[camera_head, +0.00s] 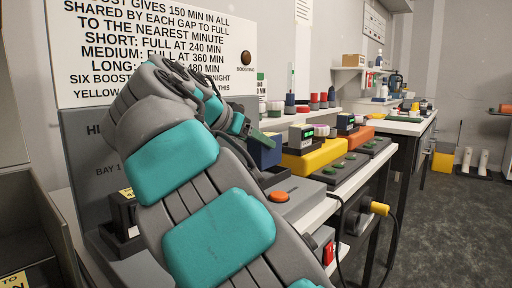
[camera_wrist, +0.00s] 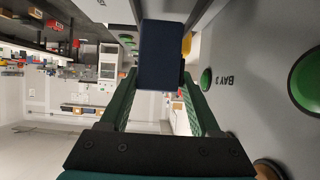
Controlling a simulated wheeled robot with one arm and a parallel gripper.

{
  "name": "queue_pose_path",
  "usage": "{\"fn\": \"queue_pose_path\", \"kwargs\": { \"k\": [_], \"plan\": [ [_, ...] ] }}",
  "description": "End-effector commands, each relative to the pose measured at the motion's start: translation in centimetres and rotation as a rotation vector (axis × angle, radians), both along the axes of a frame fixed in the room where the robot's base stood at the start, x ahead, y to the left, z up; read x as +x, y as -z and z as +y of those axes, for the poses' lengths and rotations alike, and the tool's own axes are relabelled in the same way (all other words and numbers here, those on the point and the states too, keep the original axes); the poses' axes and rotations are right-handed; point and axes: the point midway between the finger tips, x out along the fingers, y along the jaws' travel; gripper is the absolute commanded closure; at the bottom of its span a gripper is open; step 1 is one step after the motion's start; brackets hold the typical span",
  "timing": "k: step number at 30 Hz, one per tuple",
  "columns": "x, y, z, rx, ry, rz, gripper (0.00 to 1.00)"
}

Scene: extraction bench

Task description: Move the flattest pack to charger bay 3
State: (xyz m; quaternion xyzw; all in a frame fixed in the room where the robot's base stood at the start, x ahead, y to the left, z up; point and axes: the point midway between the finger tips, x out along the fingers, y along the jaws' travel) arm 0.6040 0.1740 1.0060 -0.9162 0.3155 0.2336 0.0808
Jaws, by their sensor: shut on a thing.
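My gripper (camera_wrist: 160,88) is shut on a dark blue block-shaped pack (camera_wrist: 161,55), one green finger on each side. In the head view the same pack (camera_head: 263,152) is held up beyond my arm, and its lower part is hidden. In the wrist view the label "BAY 3" (camera_wrist: 235,79) stands on a grey panel (camera_wrist: 245,50) to the right of the pack, between green round discs (camera_wrist: 206,79). The pack appears apart from the panel. In the head view my arm hides most of the charger board and bay 3. A dark pack with a yellow label (camera_head: 124,212) stands by "BAY 1".
An orange button (camera_head: 278,196) sits on a grey box in front of the held pack. Further along the bench are a yellow block (camera_head: 316,157) and a black strip with green discs (camera_head: 350,165). The rules sign (camera_head: 150,45) is behind my arm. Open floor (camera_head: 440,220) lies right.

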Motion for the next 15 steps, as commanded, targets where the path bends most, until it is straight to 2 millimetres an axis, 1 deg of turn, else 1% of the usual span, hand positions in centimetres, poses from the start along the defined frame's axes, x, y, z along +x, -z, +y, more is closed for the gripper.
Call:
{"fn": "queue_pose_path", "kwargs": {
  "k": [2, 4, 9, 11, 15],
  "plan": [
    [0.2, -0.1, 0.1, -0.001, 0.0, -0.002, 1.0],
    [0.2, 0.4, 0.1, -0.001, 0.0, -0.002, 1.0],
    [0.2, 2.9, 0.0, -0.002, 0.003, 0.003, 1.0],
    [0.2, 3.6, 0.1, -0.003, 0.001, 0.003, 1.0],
    [0.3, 3.7, 0.1, -0.002, -0.001, -0.001, 1.0]
  ]
}}
